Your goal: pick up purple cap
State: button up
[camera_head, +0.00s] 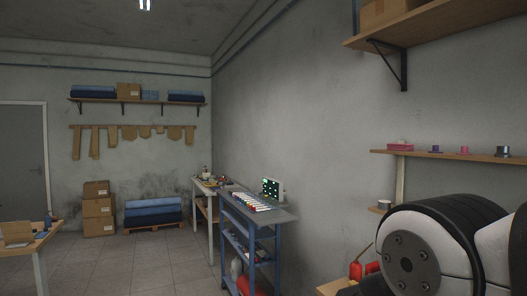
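A small purple piece (437,149) with a flat brim sits on the wooden wall shelf (450,155) at the right; it looks like the purple cap, but it is too small to be sure. A small pink-magenta piece (463,149) is just right of it. A part of my own arm, white and black, fills the lower right corner below the shelf. My gripper is not in view, so its distance to the piece and its state cannot be seen.
A pink box (401,147) and a dark cylinder (502,151) share the shelf. A higher shelf (430,28) hangs above. A blue bench (255,215) with coloured items stands along the wall. Cartons (98,208) and a pallet stand at the back. The middle floor is clear.

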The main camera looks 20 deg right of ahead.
aim_at(436, 147)
jog(key=i+j+z, duration=0.1)
jog(key=i+z, duration=0.3)
jog(key=i+j+z, duration=0.15)
jog(key=i+z, duration=0.15)
jog(key=z, duration=0.15)
jog(key=i+j+z, duration=0.55)
jog(key=j+z, duration=0.25)
jog(key=l, duration=0.1)
